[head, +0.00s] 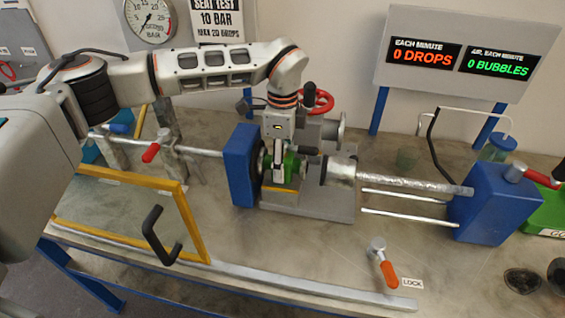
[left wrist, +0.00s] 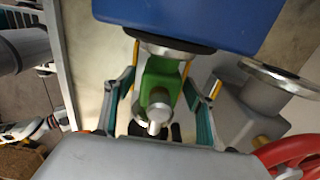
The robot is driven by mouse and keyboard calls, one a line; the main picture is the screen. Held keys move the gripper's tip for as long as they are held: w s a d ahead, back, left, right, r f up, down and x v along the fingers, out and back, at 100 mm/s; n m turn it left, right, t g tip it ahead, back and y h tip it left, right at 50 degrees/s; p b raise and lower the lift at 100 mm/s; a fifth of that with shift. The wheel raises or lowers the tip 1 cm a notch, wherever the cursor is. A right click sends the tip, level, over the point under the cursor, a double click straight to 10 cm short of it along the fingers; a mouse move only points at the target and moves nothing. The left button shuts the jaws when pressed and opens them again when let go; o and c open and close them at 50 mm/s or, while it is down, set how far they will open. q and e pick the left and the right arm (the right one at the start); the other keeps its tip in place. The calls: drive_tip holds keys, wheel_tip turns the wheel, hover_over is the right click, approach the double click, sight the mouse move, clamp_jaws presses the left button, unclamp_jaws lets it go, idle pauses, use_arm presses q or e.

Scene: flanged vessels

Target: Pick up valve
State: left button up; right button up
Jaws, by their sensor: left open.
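The green valve (head: 291,164) sits in the middle of the test rig, right of a blue clamp block (head: 239,168) and above a grey base. My left gripper (head: 279,160) comes down over it from above. In the left wrist view the valve (left wrist: 158,78) lies between the two spread fingers of my left gripper (left wrist: 160,108), with gaps visible on both sides. The valve's upper end in that view meets a round flange below the blue block (left wrist: 190,22). The gripper partly hides the valve in the head view. My right gripper is not seen.
A silver ram (head: 348,170) stands close right of the valve, running to another blue block (head: 492,205). A red handwheel (head: 319,101) is just behind my gripper. A yellow-framed guard (head: 125,180) stands front left; an orange-handled lock lever (head: 388,274) lies front right.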

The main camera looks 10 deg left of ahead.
use_arm(q)
drive_tip(key=shift+d, duration=0.1)
drive_tip(key=shift+f, duration=0.1)
clamp_jaws()
drive_tip(key=shift+r, duration=0.2)
